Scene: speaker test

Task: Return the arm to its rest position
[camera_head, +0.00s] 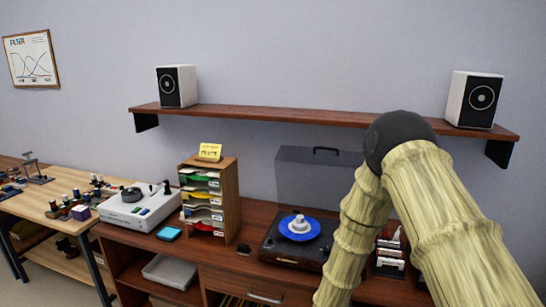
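My arm rises on the right side of the head view, with pale ribbed links and a dark rounded joint at the bend. It stands in front of the cabinet and part of the wall shelf. My gripper is not in view; the lower end of the arm runs out of the bottom of the picture.
A wooden shelf (262,114) carries a left speaker (177,86) and a right speaker (473,99). Below are a turntable (281,249) with a blue record, a paper sorter (230,204), a white device (128,216) and a cluttered workbench (35,208). My arm partly hides a small rack (390,262).

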